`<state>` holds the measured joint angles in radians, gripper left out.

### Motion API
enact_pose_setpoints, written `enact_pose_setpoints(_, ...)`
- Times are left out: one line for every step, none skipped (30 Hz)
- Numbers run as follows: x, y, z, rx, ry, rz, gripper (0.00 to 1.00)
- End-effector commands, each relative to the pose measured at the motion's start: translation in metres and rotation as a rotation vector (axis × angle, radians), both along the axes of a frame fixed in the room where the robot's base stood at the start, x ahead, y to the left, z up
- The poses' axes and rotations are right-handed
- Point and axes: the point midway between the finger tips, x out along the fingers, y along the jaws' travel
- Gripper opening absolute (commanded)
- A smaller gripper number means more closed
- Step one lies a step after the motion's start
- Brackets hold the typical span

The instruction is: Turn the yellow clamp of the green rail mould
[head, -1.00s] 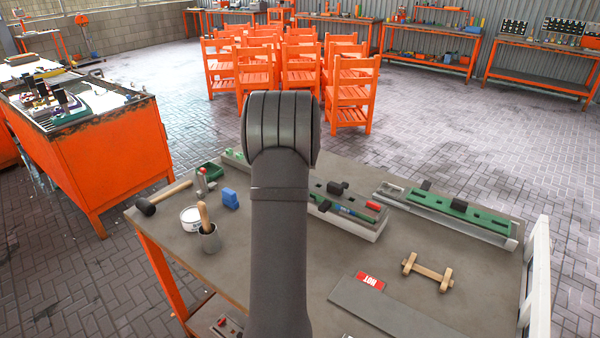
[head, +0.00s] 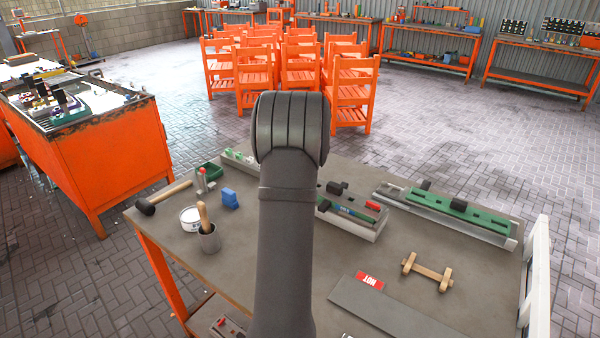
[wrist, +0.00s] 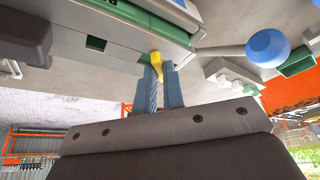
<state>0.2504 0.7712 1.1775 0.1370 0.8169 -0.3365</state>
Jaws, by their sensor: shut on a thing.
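In the wrist view, the yellow clamp (wrist: 157,61) sits at the edge of a grey mould body (wrist: 130,24), which shows a green patch. My gripper (wrist: 161,80) has its two blue-grey fingers closed on the clamp. In the head view, a long grey mould (head: 372,233) with green, a black block and a red end lies in the middle of the bench, partly hidden by my arm. Another grey mould with a long green top (head: 455,213) lies to its right. My gripper and the clamp are hidden behind my arm in the head view.
On the bench's left are a mallet (head: 165,198), a white tub (head: 190,218), a grey cup with a wooden handle (head: 210,240) and a blue object (head: 229,198). A wooden piece (head: 427,271), a red HOT sign (head: 370,280) and a grey plate (head: 385,312) lie at front right.

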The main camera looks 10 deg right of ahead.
Motion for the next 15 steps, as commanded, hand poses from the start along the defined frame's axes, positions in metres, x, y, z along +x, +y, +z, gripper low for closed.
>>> enact_pose_setpoints(0.0002, -0.0021, 0.0003, 0.0, -0.001, 0.041, 0.0)
enact_pose_setpoints(0.0003, -0.0023, 0.0003, 0.001, -0.001, 0.07, 0.0)
enact_pose_setpoints(0.0005, -0.0027, 0.0003, 0.001, -0.001, 0.108, 0.0)
enact_pose_setpoints(0.0006, -0.0027, 0.0001, 0.001, -0.002, 0.137, 0.0)
enact_pose_setpoints(0.0005, -0.003, 0.0, 0.001, 0.0, 0.166, 0.0)
enact_pose_setpoints(0.0005, -0.0032, -0.0001, 0.001, 0.0, 0.203, 0.0)
enact_pose_setpoints(0.0007, -0.0038, 0.0, 0.0, -0.001, 0.232, 0.0)
enact_pose_setpoints(0.0008, -0.0042, 0.0001, 0.001, -0.001, 0.26, 0.0)
enact_pose_setpoints(0.001, -0.0046, 0.0004, 0.001, -0.001, 0.297, 0.0)
enact_pose_setpoints(0.0012, -0.005, 0.0005, 0.001, -0.002, 0.325, 0.0)
enact_pose_setpoints(0.0011, -0.0049, 0.0003, 0.001, -0.001, 0.353, 0.0)
enact_pose_setpoints(0.0013, -0.0051, 0.0002, 0.0, -0.001, 0.389, 0.0)
enact_pose_setpoints(0.0015, -0.0053, 0.0002, 0.0, -0.001, 0.416, 0.0)
enact_pose_setpoints(0.0016, -0.0053, 0.0001, 0.0, -0.001, 0.441, 0.0)
enact_pose_setpoints(0.0019, -0.0056, 0.0, 0.0, -0.001, 0.472, 0.0)
